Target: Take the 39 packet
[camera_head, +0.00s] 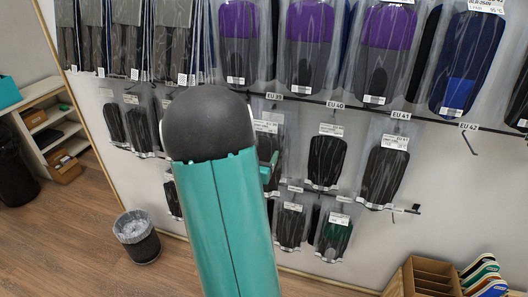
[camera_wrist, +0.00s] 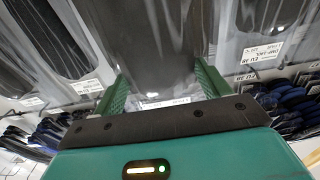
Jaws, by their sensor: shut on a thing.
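A clear packet with a dark insole (camera_wrist: 155,50) fills the middle of the wrist view, between the two green fingers of my gripper (camera_wrist: 160,92). The fingers are shut on it near its lower end, where a white label shows. In the head view my teal arm hides most of my gripper; a green finger (camera_head: 269,168) shows at the arm's right edge, beside a dark packet (camera_head: 270,147) with a white label. That packet hangs below the EU 39 tag (camera_head: 274,96) on the rail. I cannot read the size on the held packet.
Neighbouring packets hang close on both sides, including dark ones (camera_head: 326,158) (camera_head: 384,172) to the right. Purple and blue packets hang above. A waste bin (camera_head: 138,238) stands on the floor at the left; a wooden box (camera_head: 425,278) is at the lower right.

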